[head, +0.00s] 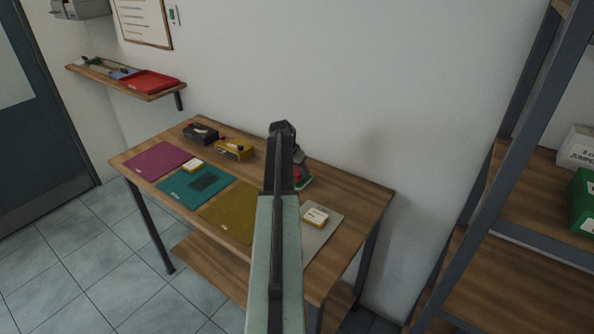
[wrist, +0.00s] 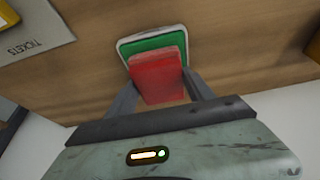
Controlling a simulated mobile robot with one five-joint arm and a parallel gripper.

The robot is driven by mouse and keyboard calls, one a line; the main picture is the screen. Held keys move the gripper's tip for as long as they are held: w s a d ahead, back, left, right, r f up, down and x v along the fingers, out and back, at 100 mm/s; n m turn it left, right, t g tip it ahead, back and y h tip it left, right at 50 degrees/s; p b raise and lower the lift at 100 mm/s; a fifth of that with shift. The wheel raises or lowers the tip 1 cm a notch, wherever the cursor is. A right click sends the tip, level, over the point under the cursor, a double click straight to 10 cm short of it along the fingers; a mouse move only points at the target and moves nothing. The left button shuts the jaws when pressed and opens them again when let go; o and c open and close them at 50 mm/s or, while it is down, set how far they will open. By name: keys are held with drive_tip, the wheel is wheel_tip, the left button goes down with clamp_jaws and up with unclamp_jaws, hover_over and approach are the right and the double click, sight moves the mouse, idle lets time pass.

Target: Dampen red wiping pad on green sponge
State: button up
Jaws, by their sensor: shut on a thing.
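My gripper (wrist: 158,84) is shut on the red wiping pad (wrist: 158,72) in the wrist view, with one finger on each side of it. The green sponge (wrist: 143,43) lies in a shallow pale tray (wrist: 122,43) on the wooden table. The red pad's far end overlaps the sponge's near part in this view; I cannot tell whether they touch. In the head view, my arm hides most of the gripper.
The table (head: 345,192) holds purple (head: 158,160), teal (head: 178,187), olive (head: 225,212) and grey (head: 326,233) mats, with small yellow-and-white blocks on some. Dark (head: 201,134) and yellow (head: 235,149) boxes stand at the back left. A metal shelf (head: 470,200) rises at right.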

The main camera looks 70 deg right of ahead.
sight(297, 170)
drive_tip(key=shift+f+b, duration=0.55)
idle(1.4)
wheel_tip(297, 170, up, 7)
drive_tip(key=p, duration=0.7)
drive_tip(key=shift+r, duration=0.15)
